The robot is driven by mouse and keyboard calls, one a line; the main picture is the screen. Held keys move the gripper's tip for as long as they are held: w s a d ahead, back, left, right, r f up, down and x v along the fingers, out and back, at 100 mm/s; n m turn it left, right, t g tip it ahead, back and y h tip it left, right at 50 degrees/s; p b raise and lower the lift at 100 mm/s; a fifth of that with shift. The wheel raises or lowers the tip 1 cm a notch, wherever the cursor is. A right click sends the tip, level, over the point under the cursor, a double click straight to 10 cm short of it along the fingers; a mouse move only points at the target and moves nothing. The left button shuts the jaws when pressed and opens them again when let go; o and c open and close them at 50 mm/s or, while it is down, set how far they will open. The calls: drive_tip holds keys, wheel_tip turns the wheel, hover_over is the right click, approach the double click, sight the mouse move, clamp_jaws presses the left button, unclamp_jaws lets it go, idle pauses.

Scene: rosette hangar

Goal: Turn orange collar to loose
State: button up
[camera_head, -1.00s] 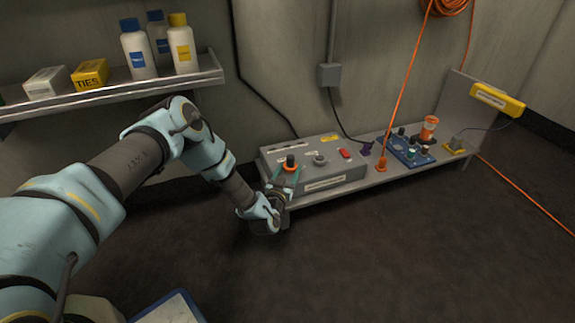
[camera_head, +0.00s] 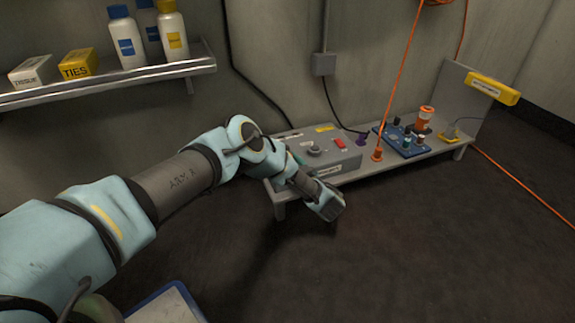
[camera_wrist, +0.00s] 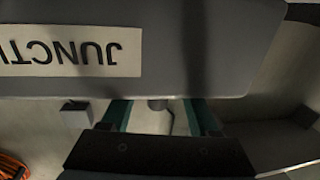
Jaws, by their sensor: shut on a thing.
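The grey junction box (camera_head: 340,162) sits on the low bench in the head view. It has a round knob (camera_head: 316,151) and a red switch (camera_head: 340,143) on top. The orange collar is hidden behind my arm at the box's left end. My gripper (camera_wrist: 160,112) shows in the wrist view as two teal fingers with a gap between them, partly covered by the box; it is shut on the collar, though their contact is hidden. The box also fills the top of the wrist view (camera_wrist: 200,40), with its white label upside down.
The low bench (camera_head: 430,155) carries a blue board (camera_head: 405,141), an orange-topped canister (camera_head: 425,117) and an orange cable plug (camera_head: 377,155). A wall shelf (camera_head: 120,87) with bottles and boxes stands above left of my arm. The floor in front is clear.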

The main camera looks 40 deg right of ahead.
drive_tip(key=shift+w+n+y, duration=0.1)
drive_tip(key=shift+n+y, duration=0.3)
drive_tip(key=shift+y, duration=0.2)
drive_tip(key=o, duration=1.4)
drive_tip(key=shift+c, duration=0.2)
drive_tip(key=s+a+p, duration=0.1)
drive_tip(key=s+p, duration=0.2)
drive_tip(key=s, duration=0.7)
drive_tip(key=shift+s+a, duration=0.3)
drive_tip(key=shift+s, duration=0.05)
